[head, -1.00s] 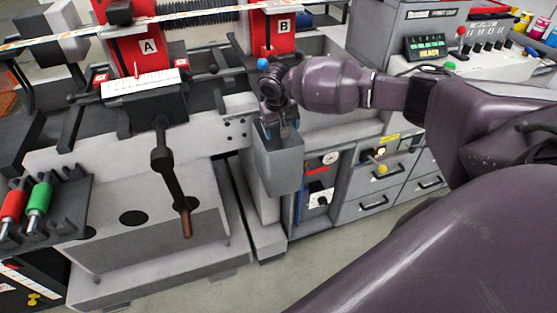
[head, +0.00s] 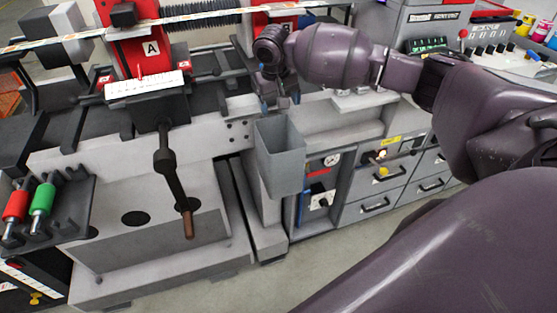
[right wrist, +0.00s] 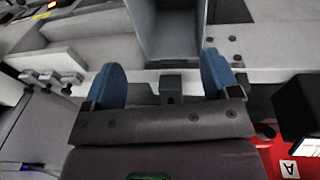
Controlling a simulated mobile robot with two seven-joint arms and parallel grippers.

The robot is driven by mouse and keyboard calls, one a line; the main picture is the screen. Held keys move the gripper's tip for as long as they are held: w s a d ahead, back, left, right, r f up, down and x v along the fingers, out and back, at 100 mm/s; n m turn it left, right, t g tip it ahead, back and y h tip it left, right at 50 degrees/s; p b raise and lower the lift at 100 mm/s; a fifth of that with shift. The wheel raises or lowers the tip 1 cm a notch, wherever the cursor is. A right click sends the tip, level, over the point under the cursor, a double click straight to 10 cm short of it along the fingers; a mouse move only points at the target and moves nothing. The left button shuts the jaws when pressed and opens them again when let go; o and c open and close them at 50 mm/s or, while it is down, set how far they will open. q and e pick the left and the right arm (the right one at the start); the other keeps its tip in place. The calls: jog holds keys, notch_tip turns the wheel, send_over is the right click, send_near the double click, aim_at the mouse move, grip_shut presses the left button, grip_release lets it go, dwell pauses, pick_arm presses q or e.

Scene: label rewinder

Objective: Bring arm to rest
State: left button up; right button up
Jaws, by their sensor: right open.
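My right arm reaches in from the right in the head view. Its gripper (head: 279,97) hangs above and behind the rim of the grey bin (head: 281,163), apart from it as far as I can tell. In the right wrist view the two blue-tipped fingers (right wrist: 164,75) are spread wide with nothing held between them. The open grey bin (right wrist: 170,38) shows beyond the fingertips, and the part of its inside in view looks empty. My left gripper is in neither view.
The red block A (head: 150,49) and a crank handle (head: 168,165) are left of my arm. My arm partly hides the second red block (head: 269,22). Red and green rollers (head: 42,198) sit far left. Drawers (head: 374,185) and a control panel (head: 490,38) are at right.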

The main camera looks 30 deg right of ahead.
jog(key=w+a+r+n+t+y, duration=0.2)
jog(key=w+a+r+n+t, duration=0.35)
jog(key=w+t, duration=0.2)
jog(key=s+a+f+n+t+y, duration=0.4)
jog(key=a+f+n+t+y, duration=0.15)
jog(key=a, duration=0.55)
jog(key=s+d+f+m+g+h, duration=0.1)
jog(key=s+d+f+m+h, duration=0.2)
jog(key=s+f, duration=0.9)
jog(key=s+d+f+m+g+h, duration=0.1)
jog(key=s+d+f+m+h, duration=0.2)
jog(key=s+f, duration=0.9)
jog(key=s+d+m, duration=0.1)
jog(key=s+d, duration=0.1)
jog(key=s, duration=0.6)
